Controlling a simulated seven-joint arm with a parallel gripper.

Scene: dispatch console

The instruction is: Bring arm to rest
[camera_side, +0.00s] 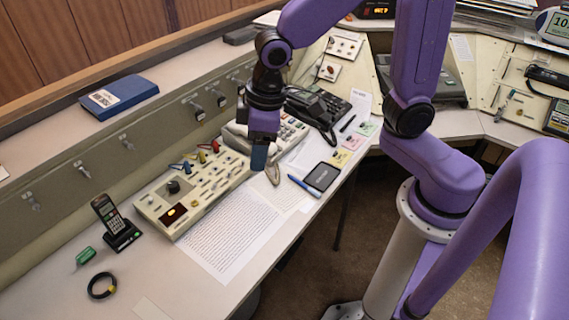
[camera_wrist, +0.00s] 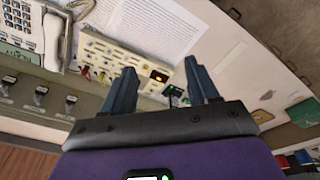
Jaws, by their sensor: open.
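My purple arm reaches over the dispatch console from the right in the side view. My gripper (camera_side: 259,155) points down above the desk, between the control panel (camera_side: 192,190) and the desk phone. In the wrist view my gripper (camera_wrist: 160,88) shows two separate blue-grey fingers with nothing between them. The control panel (camera_wrist: 112,55) lies beyond the fingers there, with its amber display near the right finger. In the side view the fingers overlap and the gap between them is hidden.
A black phone (camera_side: 318,105) and a dark tablet (camera_side: 322,176) lie right of my gripper. A printed sheet (camera_side: 225,232) lies in front of the panel. A blue binder (camera_side: 119,97) lies on the ledge.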

